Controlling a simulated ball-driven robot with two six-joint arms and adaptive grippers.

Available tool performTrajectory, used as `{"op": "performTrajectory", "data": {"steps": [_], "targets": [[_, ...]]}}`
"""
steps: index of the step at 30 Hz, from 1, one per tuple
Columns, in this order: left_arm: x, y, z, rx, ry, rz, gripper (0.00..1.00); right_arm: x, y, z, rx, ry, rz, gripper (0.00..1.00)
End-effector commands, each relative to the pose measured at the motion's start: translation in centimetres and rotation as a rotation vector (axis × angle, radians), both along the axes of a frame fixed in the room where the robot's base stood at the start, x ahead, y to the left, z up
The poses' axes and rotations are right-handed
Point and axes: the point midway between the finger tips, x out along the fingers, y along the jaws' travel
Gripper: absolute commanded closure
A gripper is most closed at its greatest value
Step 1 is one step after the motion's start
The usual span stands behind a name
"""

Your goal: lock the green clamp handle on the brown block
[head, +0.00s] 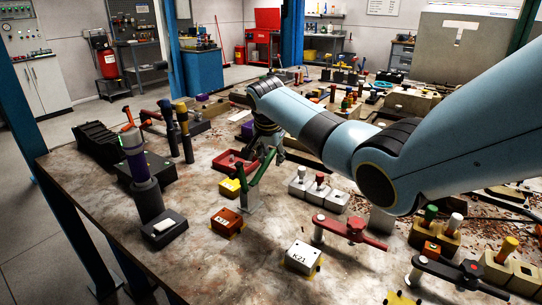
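The green clamp handle (261,168) slants up and to the right from its pale metal post (248,196) in the head view. My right gripper (268,150) points down at the upper end of the green handle. Its dark fingers overlap the handle in the picture; I cannot tell whether they touch it or are shut on it. My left gripper is not in view.
A white block marked K21 (301,258) and a red clamp (350,230) stand to the right. A yellow block (230,188) and a red tray (233,161) lie behind the brown block. A dark stand with a purple-topped post (147,195) is at left.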

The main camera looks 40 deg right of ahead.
Motion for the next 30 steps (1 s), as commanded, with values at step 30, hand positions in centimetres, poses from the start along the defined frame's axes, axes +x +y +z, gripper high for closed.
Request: {"op": "performTrajectory", "data": {"steps": [30], "targets": [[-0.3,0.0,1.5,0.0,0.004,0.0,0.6,-0.2,0.7,1.1,-0.102,-0.027,0.002,1.0]]}}
